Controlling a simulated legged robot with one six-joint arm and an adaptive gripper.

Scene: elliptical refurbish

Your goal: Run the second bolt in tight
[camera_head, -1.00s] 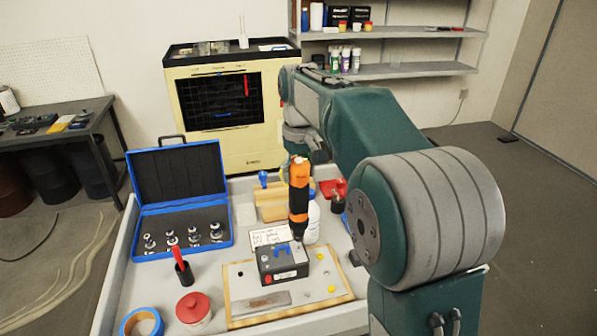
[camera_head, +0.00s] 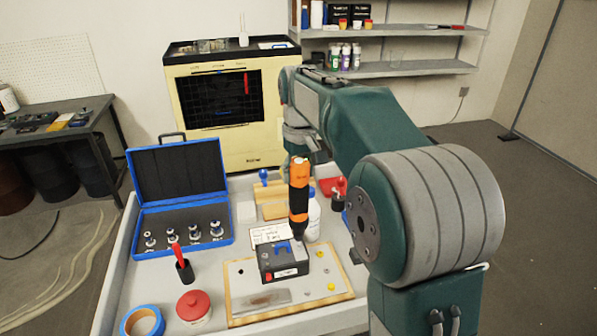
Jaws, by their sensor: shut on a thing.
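My gripper (camera_head: 299,152) is shut on an orange and black power driver (camera_head: 299,187), which stands nearly upright with its tip down. The lower end of the driver meets the right rear part of a black box (camera_head: 278,268) with a blue mark on top. The bolt under the tip is hidden by the driver, and I cannot tell how deep it sits. The box rests on a pale board with a wooden edge (camera_head: 238,300). My gripper's fingers are small and partly hidden behind the driver.
A blue open case (camera_head: 180,254) with several sockets stands at left. A red-lidded jar (camera_head: 193,306), blue tape roll (camera_head: 142,322) and red-handled tool in a black cup (camera_head: 183,268) lie in front. A white bottle (camera_head: 312,222) stands close behind the driver.

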